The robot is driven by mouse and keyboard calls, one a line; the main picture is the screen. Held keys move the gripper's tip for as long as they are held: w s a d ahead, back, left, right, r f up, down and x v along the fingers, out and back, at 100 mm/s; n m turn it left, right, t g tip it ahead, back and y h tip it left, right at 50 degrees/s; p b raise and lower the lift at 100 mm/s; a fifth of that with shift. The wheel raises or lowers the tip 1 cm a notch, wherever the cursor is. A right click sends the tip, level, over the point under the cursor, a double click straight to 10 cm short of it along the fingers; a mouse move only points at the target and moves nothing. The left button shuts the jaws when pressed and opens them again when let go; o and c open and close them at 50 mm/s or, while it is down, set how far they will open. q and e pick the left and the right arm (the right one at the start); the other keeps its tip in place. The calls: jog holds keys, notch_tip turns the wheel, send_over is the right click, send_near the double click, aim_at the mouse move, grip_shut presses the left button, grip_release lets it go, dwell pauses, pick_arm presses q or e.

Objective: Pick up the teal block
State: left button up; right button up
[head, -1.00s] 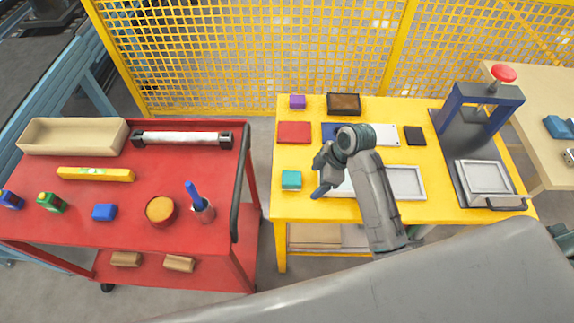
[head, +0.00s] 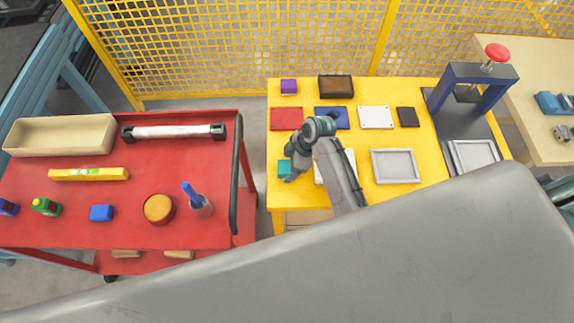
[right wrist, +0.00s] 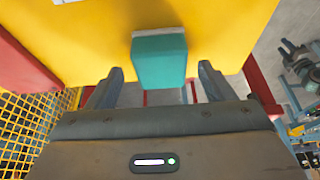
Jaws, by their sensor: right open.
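The teal block (head: 284,168) lies near the left front corner of the yellow table (head: 296,200). In the head view it is partly hidden by my right gripper (head: 290,165), which is over it. In the right wrist view the teal block (right wrist: 159,61) shows between the two open fingers of the right gripper (right wrist: 158,85), with a visible gap on each side. I cannot tell the exact height of the fingers against the block. My left gripper is not in view.
A red plate (head: 286,118), a purple block (head: 288,86) and a blue plate (head: 340,116) lie behind. White trays (head: 396,166) are to the right. A blue press (head: 480,75) stands far right. A red cart (head: 150,185) stands left, with a gap between.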

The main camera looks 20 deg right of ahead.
jog(key=shift+a+f, duration=0.3)
jog(key=shift+f, duration=0.15)
jog(key=shift+a+f, duration=0.1)
jog(key=shift+f, duration=0.35)
jog(key=shift+c, duration=1.2)
jog(key=c, duration=0.8)
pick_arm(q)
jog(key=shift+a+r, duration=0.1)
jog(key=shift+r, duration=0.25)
pick_arm(e)
jog(key=shift+c, duration=0.2)
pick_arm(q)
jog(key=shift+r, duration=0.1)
